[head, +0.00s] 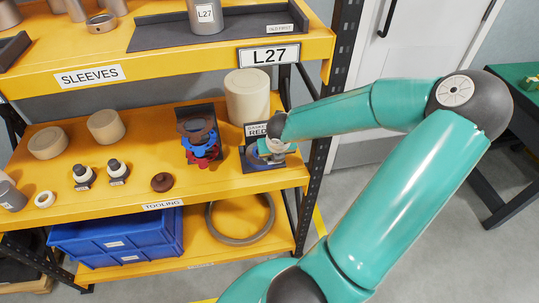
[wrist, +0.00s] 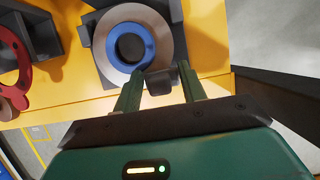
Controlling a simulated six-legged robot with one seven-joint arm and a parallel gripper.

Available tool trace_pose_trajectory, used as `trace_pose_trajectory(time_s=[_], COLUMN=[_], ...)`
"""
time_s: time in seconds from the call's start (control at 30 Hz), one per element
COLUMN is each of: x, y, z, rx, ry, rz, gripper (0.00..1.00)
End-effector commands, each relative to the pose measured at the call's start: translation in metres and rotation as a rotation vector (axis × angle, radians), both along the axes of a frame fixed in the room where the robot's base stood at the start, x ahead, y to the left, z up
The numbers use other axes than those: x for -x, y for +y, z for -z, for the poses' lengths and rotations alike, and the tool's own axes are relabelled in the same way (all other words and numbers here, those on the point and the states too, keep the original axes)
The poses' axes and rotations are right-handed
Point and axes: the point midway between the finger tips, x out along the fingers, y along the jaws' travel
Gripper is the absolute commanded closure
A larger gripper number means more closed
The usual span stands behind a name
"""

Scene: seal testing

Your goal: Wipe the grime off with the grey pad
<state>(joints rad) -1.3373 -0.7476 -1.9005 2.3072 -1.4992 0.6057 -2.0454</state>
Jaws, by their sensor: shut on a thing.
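My gripper (wrist: 160,76) is shut on a small dark grey block, which looks like the grey pad (wrist: 159,82), held between its two green fingers. In the wrist view the pad is at the lower right edge of a blue ring (wrist: 112,42). The ring lies on a wider grey-brown disc (wrist: 172,30) in a dark holder (wrist: 100,45). I cannot tell whether the pad touches the ring or disc. In the head view my gripper (head: 271,150) is over the same holder (head: 262,166) and hides much of it. I cannot make out clear grime.
A dark stand with red and blue rings (head: 200,140) is left of the holder. A cream canister (head: 247,97) stands behind. An upper yellow shelf (head: 200,62) overhangs the back. A black shelf post (head: 318,140) is close on the right. Open floor lies beyond it.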

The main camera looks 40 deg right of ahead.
Motion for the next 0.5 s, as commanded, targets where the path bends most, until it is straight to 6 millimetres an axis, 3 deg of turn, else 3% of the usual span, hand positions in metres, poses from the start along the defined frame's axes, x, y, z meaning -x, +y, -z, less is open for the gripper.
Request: trace_pose_trajectory(time_s=[0.27, 0.5], x=[0.0, 0.0], y=[-0.002, -0.002], z=[-0.003, -0.024], rx=[0.003, 0.003], ry=[0.001, -0.001], rz=[0.004, 0.003], gripper=[0.8, 0.8])
